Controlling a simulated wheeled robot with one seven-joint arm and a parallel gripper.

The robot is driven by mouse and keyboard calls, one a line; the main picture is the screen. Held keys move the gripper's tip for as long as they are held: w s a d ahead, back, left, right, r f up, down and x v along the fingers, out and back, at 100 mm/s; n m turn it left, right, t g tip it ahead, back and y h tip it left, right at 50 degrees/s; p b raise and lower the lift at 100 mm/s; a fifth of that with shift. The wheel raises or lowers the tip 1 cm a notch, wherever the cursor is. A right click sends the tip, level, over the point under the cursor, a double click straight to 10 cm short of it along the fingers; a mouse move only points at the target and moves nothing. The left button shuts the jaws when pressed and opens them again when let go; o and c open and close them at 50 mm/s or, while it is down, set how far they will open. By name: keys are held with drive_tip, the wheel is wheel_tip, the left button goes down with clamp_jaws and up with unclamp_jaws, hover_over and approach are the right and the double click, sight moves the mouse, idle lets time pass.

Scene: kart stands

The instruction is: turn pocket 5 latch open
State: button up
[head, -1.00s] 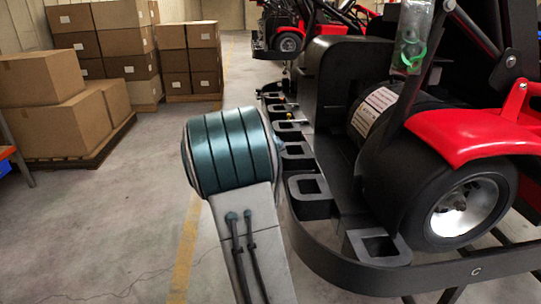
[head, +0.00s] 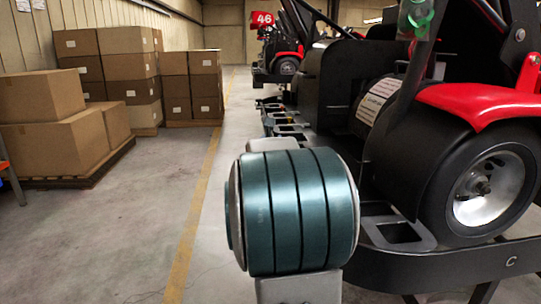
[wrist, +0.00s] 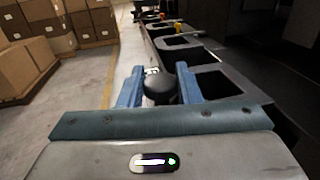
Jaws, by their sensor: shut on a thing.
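In the wrist view, my gripper (wrist: 160,74) has its two blue fingers on either side of a round black knob (wrist: 160,88). The fingers are shut on the knob, which I take to be the pocket latch. No pocket number is readable. An open black square pocket (wrist: 222,86) lies just right of the fingers, and more pockets run away beyond it. In the head view my arm's teal joint covers the gripper, the knob and the nearby pockets.
A red and black kart with a large wheel (head: 487,190) stands at the right. A pocket (head: 398,232) sits on the rail near it. A yellow piece (wrist: 178,28) shows farther along the row. Cardboard boxes (head: 55,140) stand at the left, with clear floor between.

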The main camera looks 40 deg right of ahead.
drive_tip(key=shift+n+t+y+b, duration=0.3)
drive_tip(key=shift+b, duration=1)
drive_tip(key=shift+w+r, duration=0.1)
drive_tip(key=shift+r, duration=0.15)
drive_tip(key=o, duration=0.9)
drive_tip(key=shift+a+f, duration=0.1)
drive_tip(key=shift+f, duration=0.1)
drive_tip(key=shift+s+a, duration=0.1)
drive_tip(key=shift+s, duration=0.1)
drive_tip(key=p+v, duration=0.2)
drive_tip(key=v, duration=1.1)
drive_tip(key=shift+s, duration=0.15)
